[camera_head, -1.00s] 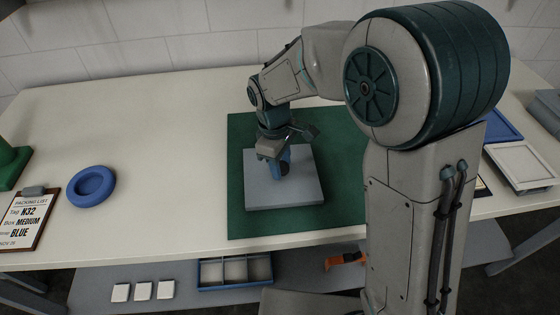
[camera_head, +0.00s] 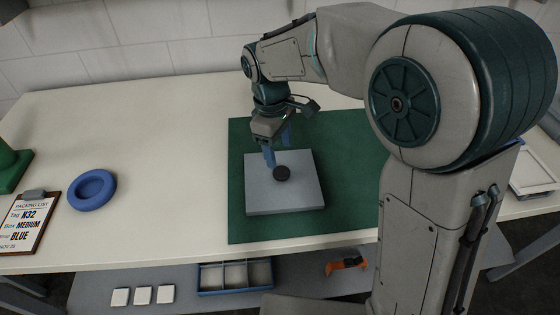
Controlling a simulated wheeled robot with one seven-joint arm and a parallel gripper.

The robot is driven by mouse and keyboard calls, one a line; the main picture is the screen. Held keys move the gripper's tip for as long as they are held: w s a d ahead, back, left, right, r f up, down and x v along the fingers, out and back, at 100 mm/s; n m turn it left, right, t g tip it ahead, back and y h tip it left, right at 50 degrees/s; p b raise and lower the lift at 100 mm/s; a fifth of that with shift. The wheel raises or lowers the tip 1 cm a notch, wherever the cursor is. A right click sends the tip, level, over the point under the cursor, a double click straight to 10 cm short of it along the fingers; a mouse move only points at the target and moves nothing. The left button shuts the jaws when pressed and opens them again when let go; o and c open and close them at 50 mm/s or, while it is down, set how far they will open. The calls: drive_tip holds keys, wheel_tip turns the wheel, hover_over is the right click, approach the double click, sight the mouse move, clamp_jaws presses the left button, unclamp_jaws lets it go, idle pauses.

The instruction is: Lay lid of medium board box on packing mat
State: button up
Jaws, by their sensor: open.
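A flat grey square lid (camera_head: 300,196) with a round black knob (camera_head: 281,173) lies on the green packing mat (camera_head: 345,150). The mat shows on all sides of it that I can see. My gripper (camera_head: 277,155) is open, with blue fingers just above and behind the knob. The knob is free of the fingers. I cannot tell whether anything is under the lid.
A blue ring-shaped dish (camera_head: 92,189) and a packing list clipboard (camera_head: 28,220) are at the left of the table. A lower shelf holds a divided tray (camera_head: 235,275), several white blocks and an orange tool (camera_head: 346,266).

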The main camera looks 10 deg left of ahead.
wheel_tip(320, 180, up, 5)
drive_tip(key=s+d+r+m+t+y, duration=0.1)
drive_tip(key=s+d+m, duration=0.25)
drive_tip(key=d, duration=0.35)
drive_tip(key=s+d+m+t, duration=0.15)
drive_tip(key=d+m, duration=0.25)
drive_tip(key=d, duration=0.4)
drive_tip(key=s+d+f+m, duration=0.3)
drive_tip(key=s+d+m, duration=0.3)
drive_tip(key=s, duration=0.3)
drive_tip(key=shift+d+m+t, duration=0.35)
drive_tip(key=shift+d+t, duration=0.1)
drive_tip(key=shift+d, duration=0.15)
drive_tip(key=shift+f, duration=0.1)
